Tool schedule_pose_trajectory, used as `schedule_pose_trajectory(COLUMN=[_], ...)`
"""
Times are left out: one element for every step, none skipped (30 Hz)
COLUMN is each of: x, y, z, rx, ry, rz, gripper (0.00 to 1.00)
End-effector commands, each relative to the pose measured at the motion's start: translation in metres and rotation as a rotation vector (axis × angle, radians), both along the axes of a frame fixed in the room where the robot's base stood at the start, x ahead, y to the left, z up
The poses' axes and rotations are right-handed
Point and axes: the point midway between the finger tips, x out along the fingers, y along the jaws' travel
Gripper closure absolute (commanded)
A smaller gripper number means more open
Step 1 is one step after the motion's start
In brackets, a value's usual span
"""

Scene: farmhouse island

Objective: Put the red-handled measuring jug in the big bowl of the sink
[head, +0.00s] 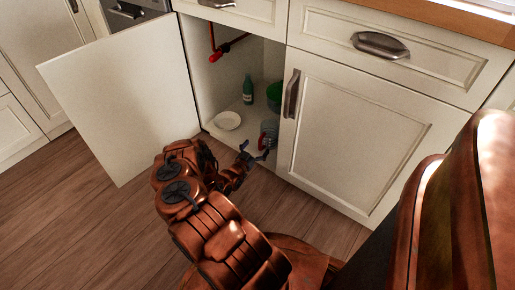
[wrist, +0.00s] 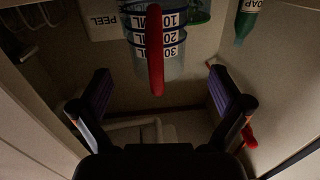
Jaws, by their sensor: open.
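The clear measuring jug (head: 270,128) stands inside the open cabinet, near its front right side, partly hidden by the right-hand door. Its red handle (wrist: 155,50) faces my gripper, and its dark volume bands show in the wrist view. My gripper (head: 254,151) is open at the cabinet mouth, just in front of the jug. In the wrist view its two padded fingers (wrist: 161,95) are spread to either side of the handle, with nothing held. The handle's end reaches toward the gap between the fingers. I cannot tell whether they touch it. The sink's big bowl is not clearly in view.
A white dish (head: 228,120), a green soap bottle (head: 247,91) and a green item (head: 275,96) stand in the cabinet. A container marked PEEL (wrist: 103,23) is beside the jug. The left door (head: 125,98) is open; the right door (head: 350,140) is shut.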

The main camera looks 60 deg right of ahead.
Motion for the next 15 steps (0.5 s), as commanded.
schedule_pose_trajectory(x=[-0.004, -0.005, -0.006, -0.006, -0.007, -0.008, -0.008, -0.008, -0.009, -0.009, -0.009, -0.009, -0.010, -0.011, -0.012], y=[-0.002, -0.003, -0.006, -0.008, -0.011, -0.015, -0.019, -0.023, -0.029, -0.033, -0.037, -0.043, -0.047, -0.051, -0.056], z=[0.000, 0.001, 0.001, 0.001, 0.001, 0.001, 0.001, 0.001, 0.001, 0.001, 0.000, 0.000, 0.000, 0.000, 0.001], rx=[-0.009, -0.011, -0.014, -0.015, -0.015, -0.017, -0.017, -0.018, -0.018, -0.017, -0.016, -0.015, -0.015, -0.016, -0.016], ry=[0.004, 0.005, 0.006, 0.006, 0.006, 0.005, 0.004, 0.004, 0.003, 0.003, 0.003, 0.003, 0.003, 0.003, 0.004], rz=[-0.004, -0.005, -0.006, -0.007, -0.008, -0.009, -0.009, -0.008, -0.007, -0.007, -0.007, -0.006, -0.006, -0.006, -0.007], gripper=[0.00, 0.00, 0.00, 0.00, 0.00, 0.00, 0.00, 0.00, 0.00, 0.00, 0.00, 0.00, 0.00, 0.00, 0.00])
